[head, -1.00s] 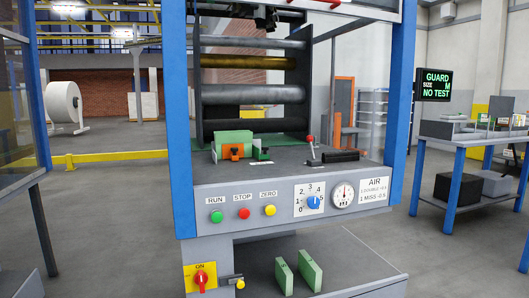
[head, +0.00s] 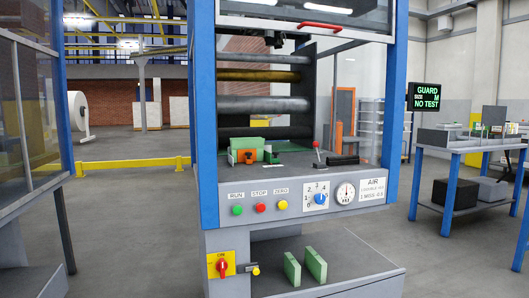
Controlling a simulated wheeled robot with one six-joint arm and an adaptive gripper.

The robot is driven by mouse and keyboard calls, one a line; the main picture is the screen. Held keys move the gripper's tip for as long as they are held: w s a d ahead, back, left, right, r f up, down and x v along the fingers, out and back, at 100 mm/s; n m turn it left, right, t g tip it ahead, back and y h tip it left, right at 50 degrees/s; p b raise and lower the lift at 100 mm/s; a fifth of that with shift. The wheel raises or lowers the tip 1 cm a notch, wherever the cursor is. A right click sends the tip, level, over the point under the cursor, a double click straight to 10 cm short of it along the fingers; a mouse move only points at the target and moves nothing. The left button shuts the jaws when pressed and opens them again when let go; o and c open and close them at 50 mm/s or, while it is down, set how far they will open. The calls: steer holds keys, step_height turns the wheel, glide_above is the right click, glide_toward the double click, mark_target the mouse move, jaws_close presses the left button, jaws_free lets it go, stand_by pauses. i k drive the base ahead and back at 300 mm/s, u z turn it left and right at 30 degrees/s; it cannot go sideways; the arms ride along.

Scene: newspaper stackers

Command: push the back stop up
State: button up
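The stacker (head: 290,210) stands in the middle of the head view, with blue posts and a grey front panel. On its bed sit a pale green block (head: 240,144), an orange fitting (head: 245,156) in front of it and a small dark green fitting (head: 272,157) beside that. To the right are a small red-knobbed lever (head: 316,146) and a black bar-like part (head: 342,160). I cannot tell which part is the back stop; none is clearly labelled as such. My gripper is not in view.
The front panel has RUN, STOP and ZERO buttons (head: 259,207), a blue dial (head: 320,198) and a gauge (head: 346,193). A raised clear guard with a red handle (head: 321,26) hangs above. Two green blocks (head: 303,267) stand on the lower shelf. A blue-legged table (head: 455,180) stands right.

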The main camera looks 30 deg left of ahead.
mark_target(248, 156)
steer(key=u, duration=0.2)
steer(key=i, duration=1)
steer(key=u, duration=0.6)
